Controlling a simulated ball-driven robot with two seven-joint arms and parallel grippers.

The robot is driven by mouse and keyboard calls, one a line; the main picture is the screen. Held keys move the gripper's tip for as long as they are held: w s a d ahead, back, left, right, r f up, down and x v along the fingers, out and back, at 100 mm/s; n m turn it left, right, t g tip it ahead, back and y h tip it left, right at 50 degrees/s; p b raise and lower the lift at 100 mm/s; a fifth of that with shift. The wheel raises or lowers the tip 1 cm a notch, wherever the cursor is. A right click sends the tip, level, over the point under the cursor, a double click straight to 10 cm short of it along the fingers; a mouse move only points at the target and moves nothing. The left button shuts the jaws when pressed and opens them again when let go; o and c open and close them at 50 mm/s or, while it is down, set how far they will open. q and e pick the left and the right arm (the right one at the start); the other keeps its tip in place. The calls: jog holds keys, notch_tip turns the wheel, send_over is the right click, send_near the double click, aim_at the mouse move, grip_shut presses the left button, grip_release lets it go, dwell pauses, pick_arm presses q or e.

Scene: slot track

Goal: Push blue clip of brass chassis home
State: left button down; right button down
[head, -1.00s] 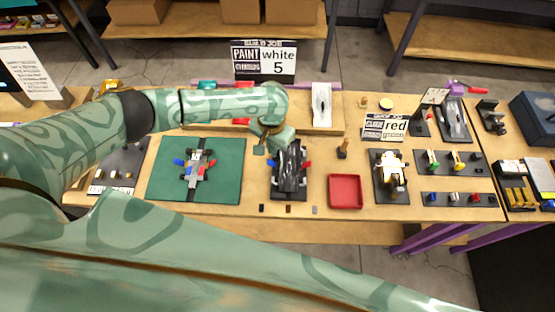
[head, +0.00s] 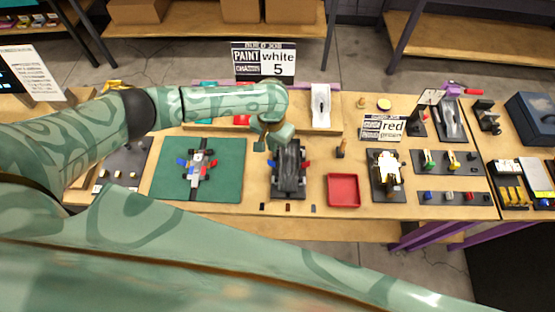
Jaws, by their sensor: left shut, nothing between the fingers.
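My left gripper (head: 265,147) is shut and empty, just above the back left corner of the dark fixture (head: 289,195) in the middle of the table. A dark chassis sits in that fixture, with a blue clip (head: 271,163) on its left side and a red clip (head: 307,164) on its right. I cannot tell how deep the blue clip sits, or whether the chassis is brass. The gripper is apart from the clip. A pale chassis (head: 196,165) with blue and red clips lies on the green mat (head: 225,185). My right gripper is not in view.
A red tray (head: 344,203) lies right of the fixture. Further right stand a cream-gold car (head: 387,170) on a dark stand and racks of small coloured parts (head: 450,160). Behind are a white shell (head: 321,105) and signs (head: 263,63). Small chips lie in front of the fixture.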

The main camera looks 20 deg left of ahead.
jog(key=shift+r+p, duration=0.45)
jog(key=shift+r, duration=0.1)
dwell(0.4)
